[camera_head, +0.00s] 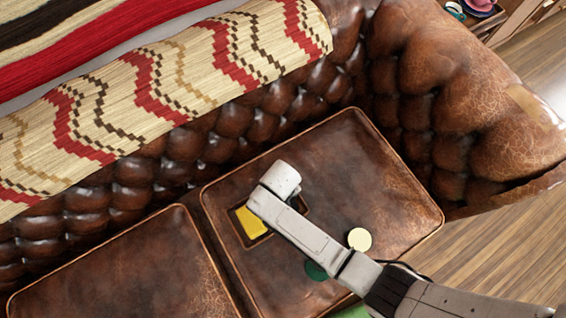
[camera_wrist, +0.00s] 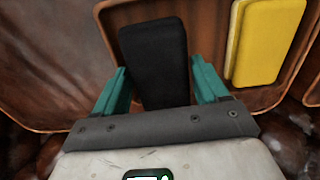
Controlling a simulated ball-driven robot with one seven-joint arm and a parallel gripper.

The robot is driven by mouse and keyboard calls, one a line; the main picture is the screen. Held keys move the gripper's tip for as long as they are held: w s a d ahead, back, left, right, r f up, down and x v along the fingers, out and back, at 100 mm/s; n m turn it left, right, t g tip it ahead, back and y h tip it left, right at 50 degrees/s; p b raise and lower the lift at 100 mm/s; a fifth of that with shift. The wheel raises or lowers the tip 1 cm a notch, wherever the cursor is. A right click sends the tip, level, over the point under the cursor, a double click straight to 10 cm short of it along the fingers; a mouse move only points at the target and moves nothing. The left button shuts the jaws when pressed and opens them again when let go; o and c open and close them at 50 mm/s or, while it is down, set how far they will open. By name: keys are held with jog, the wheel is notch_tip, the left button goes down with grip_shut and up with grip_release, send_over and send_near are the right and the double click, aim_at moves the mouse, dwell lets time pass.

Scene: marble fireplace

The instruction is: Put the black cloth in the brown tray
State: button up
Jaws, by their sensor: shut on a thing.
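The black cloth (camera_wrist: 153,55) shows as a dark folded block in the wrist view, between the two teal fingers of my gripper (camera_wrist: 158,75). My gripper is shut on it. The cloth is over the brown tray (camera_wrist: 213,22); I cannot tell whether it touches the tray floor. In the head view, the tray (camera_head: 238,228) lies on the leather seat, partly covered by my arm. The cloth and fingers are hidden there. A yellow folded thing (camera_wrist: 266,40) lies in the tray, right of the cloth; it also shows in the head view (camera_head: 251,222).
The tray rests on a brown leather sofa cushion (camera_head: 375,185). The tufted backrest (camera_head: 230,125) and armrest (camera_head: 490,110) rise behind and right. The left cushion (camera_head: 120,270) is clear.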

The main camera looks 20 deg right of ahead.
jog(key=shift+f, duration=1.45)
jog(key=shift+b, duration=0.3)
jog(key=shift+f, duration=0.15)
jog(key=o, duration=0.7)
jog(key=shift+o, duration=0.2)
notch_tip(320, 180, up, 12)
jog(key=p, duration=0.3)
jog(key=shift+a+r, duration=0.1)
jog(key=shift+r, duration=0.1)
